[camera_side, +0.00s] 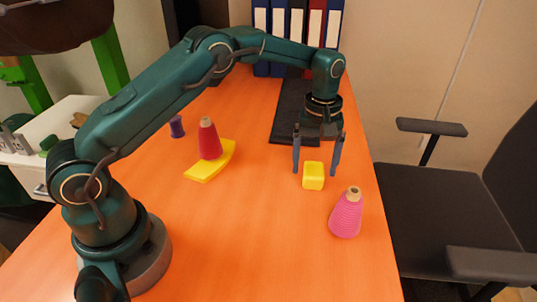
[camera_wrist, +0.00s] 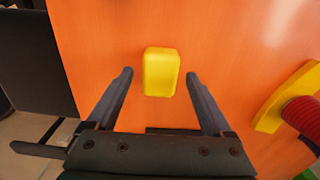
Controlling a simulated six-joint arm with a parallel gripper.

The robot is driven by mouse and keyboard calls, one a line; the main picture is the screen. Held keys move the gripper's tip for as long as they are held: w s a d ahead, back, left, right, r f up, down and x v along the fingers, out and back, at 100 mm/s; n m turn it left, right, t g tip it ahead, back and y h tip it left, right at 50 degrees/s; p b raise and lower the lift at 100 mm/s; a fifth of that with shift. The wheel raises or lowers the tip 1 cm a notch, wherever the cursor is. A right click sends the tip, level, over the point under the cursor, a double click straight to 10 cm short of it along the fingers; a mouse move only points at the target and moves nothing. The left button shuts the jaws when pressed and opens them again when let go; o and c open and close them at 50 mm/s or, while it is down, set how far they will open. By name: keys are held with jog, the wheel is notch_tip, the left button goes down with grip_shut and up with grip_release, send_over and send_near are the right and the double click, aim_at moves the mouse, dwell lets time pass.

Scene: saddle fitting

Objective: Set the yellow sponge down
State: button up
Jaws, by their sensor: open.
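The yellow sponge (camera_side: 313,178) is a small block on the orange table, in front of the dark mat's near end. It also shows in the wrist view (camera_wrist: 161,71), between and slightly beyond the two fingertips. My gripper (camera_side: 316,172) points down over the sponge with its fingers spread wide. In the wrist view my gripper (camera_wrist: 159,74) is open, with orange table showing between each finger and the sponge. No finger appears to touch it.
A pink cone (camera_side: 346,213) stands in front of the sponge, to the right. A red cone (camera_side: 209,140) stands on a yellow curved piece (camera_side: 199,174) to the left, near a purple spool (camera_side: 177,127). Binders (camera_side: 297,35) stand behind. Table between is clear.

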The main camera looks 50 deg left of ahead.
aim_at(314, 169)
notch_tip(314, 169, up, 6)
jog(key=shift+r, duration=0.25)
jog(key=s+r+m+t, duration=0.3)
jog(key=s+r+m, duration=0.1)
jog(key=s+r, duration=0.6)
jog(key=s+f+m+t, duration=0.2)
jog(key=s+m, duration=0.3)
jog(key=s, duration=0.8)
jog(key=shift+a+f+t, duration=0.3)
jog(key=shift+a+f, duration=0.15)
jog(key=shift+f, duration=0.2)
